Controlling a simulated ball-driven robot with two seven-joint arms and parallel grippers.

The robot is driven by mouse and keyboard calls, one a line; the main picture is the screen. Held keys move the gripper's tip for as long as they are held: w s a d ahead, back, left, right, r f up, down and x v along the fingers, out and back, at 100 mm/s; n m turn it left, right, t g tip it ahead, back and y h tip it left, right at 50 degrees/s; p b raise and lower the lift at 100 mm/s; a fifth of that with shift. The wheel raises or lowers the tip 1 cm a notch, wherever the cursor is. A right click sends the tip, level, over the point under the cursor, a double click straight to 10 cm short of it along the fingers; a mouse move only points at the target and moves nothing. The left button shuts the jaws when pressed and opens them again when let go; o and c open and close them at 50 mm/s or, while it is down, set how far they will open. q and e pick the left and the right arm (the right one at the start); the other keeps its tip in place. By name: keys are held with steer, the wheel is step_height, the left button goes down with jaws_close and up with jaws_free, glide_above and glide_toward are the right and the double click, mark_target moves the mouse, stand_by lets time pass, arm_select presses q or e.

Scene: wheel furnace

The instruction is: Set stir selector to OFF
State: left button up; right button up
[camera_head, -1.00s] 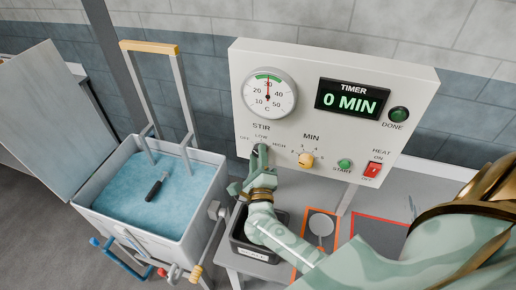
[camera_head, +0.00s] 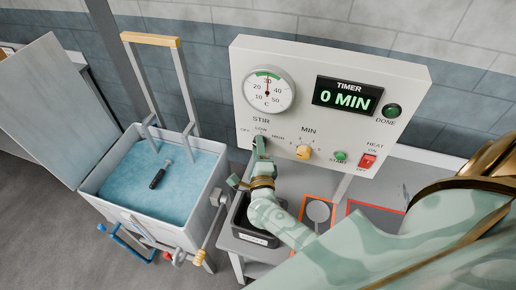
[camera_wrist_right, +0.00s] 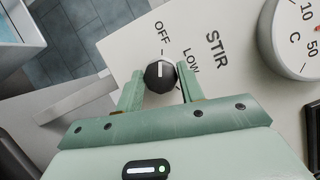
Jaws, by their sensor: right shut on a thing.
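The stir selector is a dark round knob (camera_wrist_right: 159,76) under the STIR label on the white control panel (camera_head: 300,65). In the right wrist view its white line points up the picture, roughly at the tick by the OFF label (camera_wrist_right: 162,33); the LOW label (camera_wrist_right: 192,60) lies to the right of it. My right gripper (camera_wrist_right: 159,84) has one finger on each side of the knob and is shut on it. In the head view the right gripper (camera_head: 259,149) covers most of the knob. My left gripper is not in view.
The panel also carries a dial gauge (camera_head: 268,90), a timer reading 0 MIN (camera_head: 347,97), a yellow MIN knob (camera_head: 303,152), a green START button (camera_head: 340,156) and a red HEAT switch (camera_head: 367,161). A blue-filled basin (camera_head: 207,206) stands left, a black bin (camera_head: 240,222) below.

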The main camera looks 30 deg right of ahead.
steer(key=o, duration=1)
steer(key=b+v, duration=0.3)
steer(key=v, duration=1.3)
steer(key=shift+s, duration=0.2)
